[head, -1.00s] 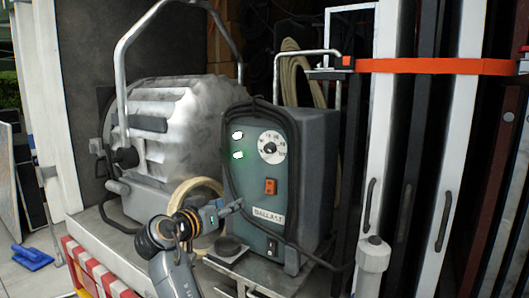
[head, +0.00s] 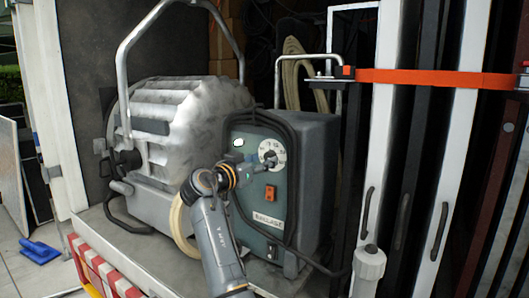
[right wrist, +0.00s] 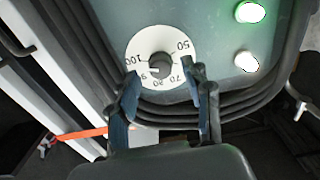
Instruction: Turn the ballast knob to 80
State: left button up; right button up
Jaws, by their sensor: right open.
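The ballast (head: 305,150) is a grey-green box with a BALLAST label, standing on the truck bed. Its white dial (head: 278,146) is on the upper front and is partly covered by my right gripper (head: 264,165). My left gripper is not in view.
Two lit indicators (right wrist: 250,12) sit beside the dial. An orange switch (head: 270,192) is below it. A black cable (head: 236,200) loops around the ballast front. A large silver lamp (head: 185,125) stands to the left, and white poles with an orange strap (head: 435,78) are on the right.

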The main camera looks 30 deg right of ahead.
jog(key=shift+x, duration=0.85)
jog(key=shift+c, duration=0.4)
grip_shut()
